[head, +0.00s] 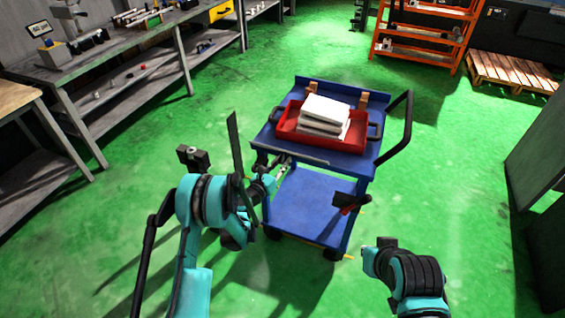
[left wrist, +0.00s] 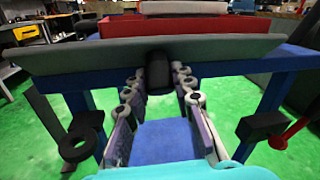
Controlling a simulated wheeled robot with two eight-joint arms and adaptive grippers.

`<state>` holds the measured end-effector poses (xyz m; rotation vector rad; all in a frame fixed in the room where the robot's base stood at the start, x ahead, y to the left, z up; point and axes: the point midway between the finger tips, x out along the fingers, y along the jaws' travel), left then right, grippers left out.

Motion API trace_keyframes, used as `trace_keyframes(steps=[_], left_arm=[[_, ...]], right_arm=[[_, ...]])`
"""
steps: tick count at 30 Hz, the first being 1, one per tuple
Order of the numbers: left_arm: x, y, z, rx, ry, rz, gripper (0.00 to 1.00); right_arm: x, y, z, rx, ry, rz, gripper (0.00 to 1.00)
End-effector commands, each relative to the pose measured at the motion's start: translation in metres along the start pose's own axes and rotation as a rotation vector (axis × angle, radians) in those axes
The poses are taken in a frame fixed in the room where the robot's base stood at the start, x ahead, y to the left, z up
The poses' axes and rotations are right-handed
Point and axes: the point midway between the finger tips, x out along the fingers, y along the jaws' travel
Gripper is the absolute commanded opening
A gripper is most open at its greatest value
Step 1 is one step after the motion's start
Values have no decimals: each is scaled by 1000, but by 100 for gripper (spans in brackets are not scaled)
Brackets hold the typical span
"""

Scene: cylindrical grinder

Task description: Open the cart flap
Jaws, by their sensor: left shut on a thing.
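The blue cart (head: 310,205) stands in front of me, with an upper tray and a lower shelf. Its flap shows as a long grey strip (head: 300,155) along the near edge of the upper tray. In the left wrist view the flap (left wrist: 100,57) spans nearly the whole width, with a black handle (left wrist: 159,72) at its middle. My left gripper (head: 284,166) reaches this edge, and in the wrist view its two fingers (left wrist: 159,88) close on the handle from both sides. Only part of my right arm shows; its fingers are not visible.
A red bin (head: 290,125) holding white folded stacks sits on the cart's top. A black push handle (head: 400,130) rises at its right. A red and black part (head: 350,203) is at the front right post. A workbench (head: 90,60) stands left; green floor surrounds the cart.

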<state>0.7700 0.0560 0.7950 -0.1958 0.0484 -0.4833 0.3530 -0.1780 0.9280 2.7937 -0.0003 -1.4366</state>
Motion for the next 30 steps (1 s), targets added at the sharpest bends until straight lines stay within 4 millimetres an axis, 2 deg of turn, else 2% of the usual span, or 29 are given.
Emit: trace_keyframes(steps=[5, 18, 29, 30], left_arm=[[1, 0, -2, 3, -22, -7, 0], [4, 2, -11, 40, -228, -48, 0], [4, 3, -11, 44, -240, -48, 0], [4, 3, -11, 44, -240, -48, 34]], right_arm=[[0, 0, 0, 0, 0, 0, 0], [0, 0, 0, 0, 0, 0, 0], [0, 0, 0, 0, 0, 0, 0], [0, 0, 0, 0, 0, 0, 0]])
